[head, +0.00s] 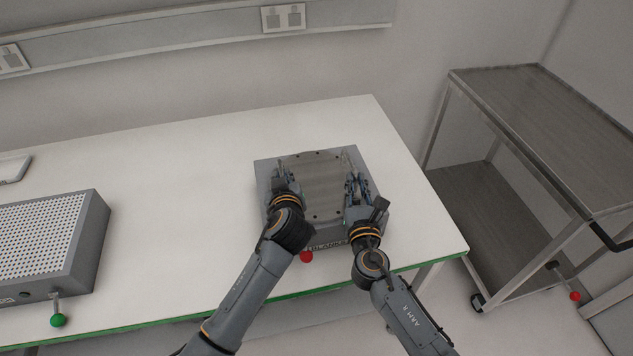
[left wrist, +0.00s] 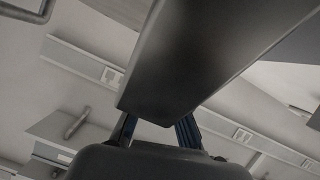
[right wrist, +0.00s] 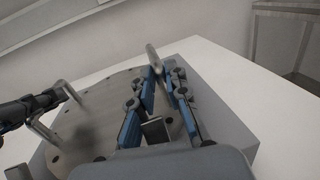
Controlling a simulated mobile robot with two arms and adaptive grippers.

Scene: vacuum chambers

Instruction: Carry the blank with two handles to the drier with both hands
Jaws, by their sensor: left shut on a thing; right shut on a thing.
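My left gripper (head: 282,172) is shut on the left handle, which shows in the right wrist view (right wrist: 45,132). My right gripper (head: 355,180) is shut on the right handle, whose end (right wrist: 153,58) stands out between its fingers. In the left wrist view a dark grey surface (left wrist: 190,60) hides most of the grip. I cannot tell which thing is the drier.
A grey unit with a perforated top (head: 40,238) and a green knob (head: 57,320) stands on the white table (head: 180,180) at the left. A red knob (head: 306,257) sits before the labelled box. A metal cart (head: 540,110) stands right. The table between the boxes is clear.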

